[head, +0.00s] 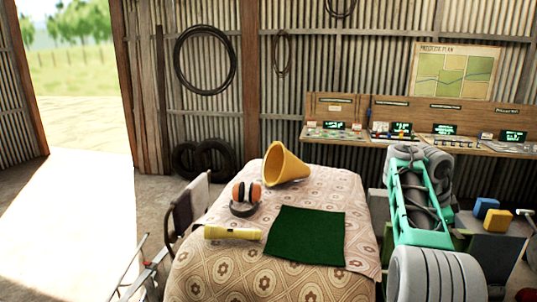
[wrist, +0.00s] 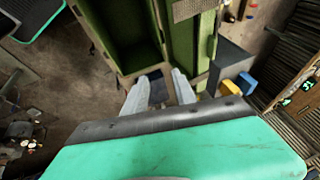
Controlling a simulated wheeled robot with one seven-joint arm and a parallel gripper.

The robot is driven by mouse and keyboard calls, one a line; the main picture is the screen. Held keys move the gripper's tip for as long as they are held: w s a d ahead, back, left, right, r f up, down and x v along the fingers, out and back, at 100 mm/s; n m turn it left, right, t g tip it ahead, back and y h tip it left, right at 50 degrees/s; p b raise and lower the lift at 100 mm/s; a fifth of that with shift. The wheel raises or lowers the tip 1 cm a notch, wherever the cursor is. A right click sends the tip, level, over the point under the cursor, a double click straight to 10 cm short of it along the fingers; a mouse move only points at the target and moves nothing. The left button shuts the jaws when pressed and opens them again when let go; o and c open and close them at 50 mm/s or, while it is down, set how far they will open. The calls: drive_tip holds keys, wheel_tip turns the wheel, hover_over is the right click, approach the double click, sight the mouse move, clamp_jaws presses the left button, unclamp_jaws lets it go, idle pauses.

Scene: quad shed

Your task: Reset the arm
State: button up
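My gripper (wrist: 160,82) shows in the wrist view as two pale grey fingers with a gap between them. It is open and I see nothing held in it. It points toward an open green box or cabinet (wrist: 132,40) beyond the fingertips; I cannot tell the distance. In the head view my green and grey arm is folded at the right, beside the table, and I cannot make out the fingers there.
The cloth-covered table (head: 235,278) bears a yellow funnel (head: 287,165), orange earmuffs (head: 246,192), a yellow torch (head: 232,233) and a green mat (head: 306,236). Blue (head: 485,207) and yellow (head: 497,220) items sit right of my arm. A control bench (head: 440,142) lines the back wall.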

drive_tip(key=s+a+n+t+y, duration=0.1)
drive_tip(key=s+a+n, duration=0.2)
drive_tip(key=a+n, duration=0.3)
drive_tip(key=s+a+r+n+t, duration=0.1)
drive_tip(key=s+a+n, duration=0.15)
drive_tip(key=a, duration=0.55)
drive_tip(key=s+a+n+t+y, duration=0.1)
drive_tip(key=s+a+n, duration=0.1)
drive_tip(key=a+n, duration=0.45)
drive_tip(key=s+a+f+n+y+b, duration=0.3)
drive_tip(key=s+a+f+n, duration=0.3)
drive_tip(key=s+a+f, duration=0.6)
drive_tip(key=a+f, duration=0.1)
drive_tip(key=a, duration=0.2)
drive_tip(key=shift+n, duration=0.4)
